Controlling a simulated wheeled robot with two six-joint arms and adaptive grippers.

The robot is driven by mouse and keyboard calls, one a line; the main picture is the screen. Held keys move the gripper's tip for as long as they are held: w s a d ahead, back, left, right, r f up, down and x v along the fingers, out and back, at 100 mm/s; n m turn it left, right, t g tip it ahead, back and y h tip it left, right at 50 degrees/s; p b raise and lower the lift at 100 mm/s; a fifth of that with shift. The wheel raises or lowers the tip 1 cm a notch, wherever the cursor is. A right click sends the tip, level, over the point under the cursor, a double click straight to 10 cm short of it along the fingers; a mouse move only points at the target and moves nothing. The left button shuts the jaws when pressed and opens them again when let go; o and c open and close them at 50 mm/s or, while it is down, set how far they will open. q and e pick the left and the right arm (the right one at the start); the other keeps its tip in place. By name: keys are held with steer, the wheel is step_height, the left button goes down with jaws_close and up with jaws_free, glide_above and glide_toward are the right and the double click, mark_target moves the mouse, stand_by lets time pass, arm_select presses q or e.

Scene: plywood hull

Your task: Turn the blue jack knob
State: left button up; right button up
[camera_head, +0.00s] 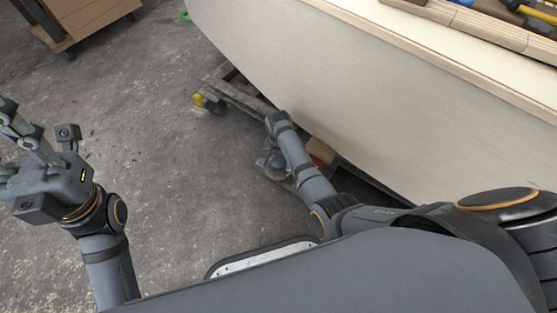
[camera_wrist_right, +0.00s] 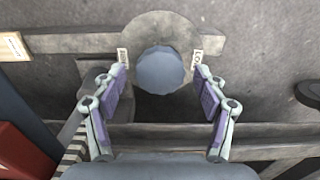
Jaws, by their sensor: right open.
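The blue jack knob (camera_wrist_right: 160,70) is a faceted round knob on a round grey plate (camera_wrist_right: 178,22), seen from above in the right wrist view. White labels sit on the plate at either side of it, too small to read surely. My right gripper (camera_wrist_right: 160,82) is open, with one finger at each side of the knob's near half; I cannot tell whether they touch it. In the head view my right gripper (camera_head: 270,160) is low beside the hull, and the knob is not clearly seen there. My left gripper (camera_head: 22,135) is raised at the left, away from the jack; its jaw opening is unclear.
The pale plywood hull (camera_head: 330,80) rises close beside my right arm, with tools on top at the upper right. Grey beams (camera_wrist_right: 75,43) run under the jack. A red block (camera_wrist_right: 20,155) is at the lower left. Another yellow-marked support (camera_head: 198,100) stands farther off.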

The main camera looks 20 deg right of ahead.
steer(key=shift+c, duration=0.4)
steer(key=c, duration=1.1)
steer(key=shift+o, duration=0.2)
